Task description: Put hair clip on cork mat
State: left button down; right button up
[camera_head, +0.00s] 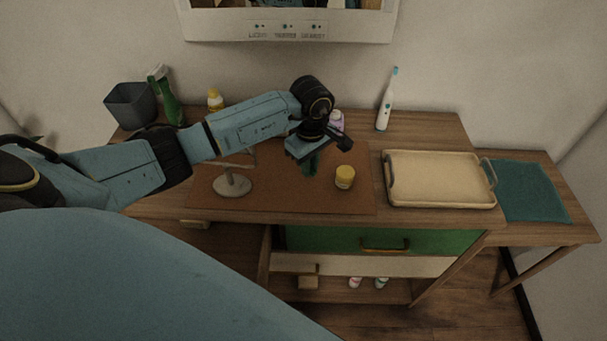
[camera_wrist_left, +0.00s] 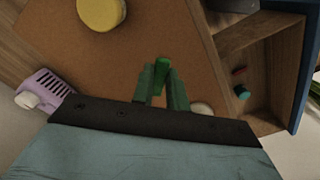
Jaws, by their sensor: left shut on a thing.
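The cork mat (camera_head: 275,200) is a flat brown sheet on the wooden counter; it also fills much of the left wrist view (camera_wrist_left: 190,45). My left gripper (camera_head: 311,162) is over the mat's right half, pointing down. Most of the clip is hidden between the fingers. I cannot tell whether it touches the mat. My right gripper is not in view.
A yellow-lidded jar (camera_head: 345,177) stands on the mat right of the gripper. A round-based stand (camera_head: 232,184) is on its left. A purple bottle (camera_head: 337,120) stands behind. A cream tray (camera_head: 440,180) and toothbrush (camera_head: 386,104) are farther right. The mat's front middle is clear.

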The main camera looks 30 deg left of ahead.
aim_at(309, 191)
pick_arm(q)
jog(key=shift+f+b, duration=2)
jog(key=shift+f, duration=1.55)
jog(key=shift+f, duration=0.15)
jog(key=c, duration=1.4)
grip_release()
notch_tip(309, 191, up, 12)
jog(key=shift+r, duration=0.15)
